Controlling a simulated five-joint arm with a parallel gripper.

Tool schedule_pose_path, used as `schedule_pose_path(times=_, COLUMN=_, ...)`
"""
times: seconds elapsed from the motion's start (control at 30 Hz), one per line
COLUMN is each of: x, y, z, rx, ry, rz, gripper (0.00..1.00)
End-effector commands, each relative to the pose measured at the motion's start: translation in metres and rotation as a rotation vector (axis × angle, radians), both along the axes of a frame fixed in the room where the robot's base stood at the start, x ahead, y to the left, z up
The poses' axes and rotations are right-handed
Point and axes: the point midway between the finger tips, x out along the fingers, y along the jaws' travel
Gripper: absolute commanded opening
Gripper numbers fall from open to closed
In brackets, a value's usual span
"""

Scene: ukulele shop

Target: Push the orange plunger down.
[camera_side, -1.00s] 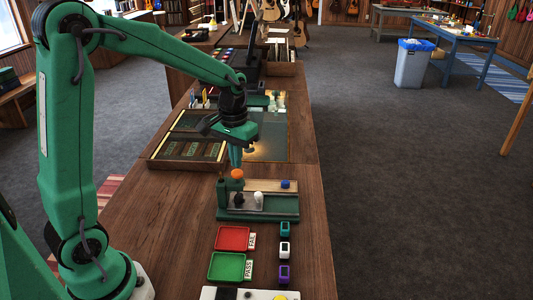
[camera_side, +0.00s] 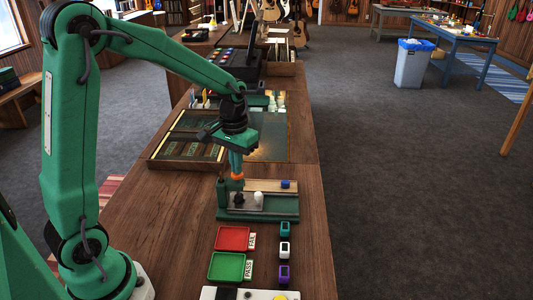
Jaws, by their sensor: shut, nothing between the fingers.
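The orange plunger (camera_side: 238,177) stands on the back left part of the green test fixture (camera_side: 270,215) on the wooden bench. My gripper (camera_side: 236,171) is shut and points down, with its tips on or just above the plunger. The fingers hide much of the plunger's top. It sits low, close to the fixture's grey plate. I cannot tell exactly how tips and plunger touch.
A white knob (camera_side: 258,198) and a blue piece (camera_side: 286,184) are on the fixture. A red FAIL tray (camera_side: 233,238) and a green PASS tray (camera_side: 229,267) lie in front, with small coloured clips (camera_side: 285,250) to their right. A dark compartment case (camera_side: 188,140) lies behind.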

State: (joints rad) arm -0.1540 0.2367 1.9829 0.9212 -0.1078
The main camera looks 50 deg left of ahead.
Motion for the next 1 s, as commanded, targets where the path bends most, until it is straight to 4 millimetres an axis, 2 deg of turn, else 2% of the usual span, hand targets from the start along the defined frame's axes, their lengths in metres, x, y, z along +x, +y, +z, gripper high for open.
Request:
schedule_pose_path(times=0.47, x=0.000, y=0.000, z=-0.004, rx=-0.001, ry=0.002, rz=0.000, gripper=0.00)
schedule_pose_path(times=1.0, x=0.000, y=0.000, z=0.023, rx=0.000, ry=0.000, rz=0.000, gripper=0.00)
